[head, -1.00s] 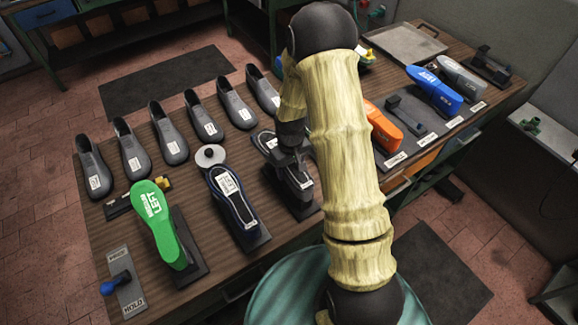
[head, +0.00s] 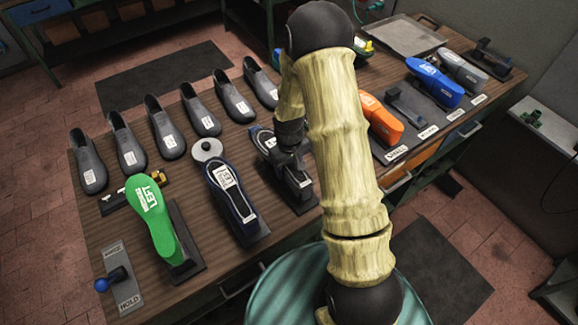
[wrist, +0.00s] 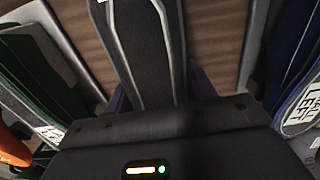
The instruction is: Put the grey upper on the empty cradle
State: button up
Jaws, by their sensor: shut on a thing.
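My gripper (head: 288,158) is shut on a dark grey piece with lighter edges, which I take to be the grey upper (wrist: 148,45); it runs up the middle of the wrist view. In the head view the gripper is low over the station right of the navy shoe. A dark block with a white label (head: 299,181) shows below it there. Dark purple parts (wrist: 203,84) show beside the held piece in the wrist view. My arm and gripper hide much of this station, so I cannot tell whether the piece rests on the cradle.
A navy shoe (head: 231,190) and a green shoe (head: 152,205) stand on neighbouring stations. Several grey shoes (head: 166,128) line the table's back. Orange (head: 381,120) and blue (head: 436,83) shoes stand right. A blue-knobbed lever (head: 104,284) is front left.

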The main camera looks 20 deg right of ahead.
jog(key=shift+f+b, duration=0.4)
jog(key=shift+f, duration=0.1)
dwell(0.5)
jog(key=o, duration=1.2)
jog(key=shift+c, duration=0.2)
notch_tip(320, 180, up, 17)
jog(key=b, duration=0.3)
jog(key=shift+r, duration=0.2)
jog(key=s+m+t, duration=0.2)
jog(key=s+m, duration=0.1)
jog(key=s, duration=1.1)
jog(key=shift+s+f+m+t, duration=0.2)
jog(key=shift+f+m+t, duration=0.1)
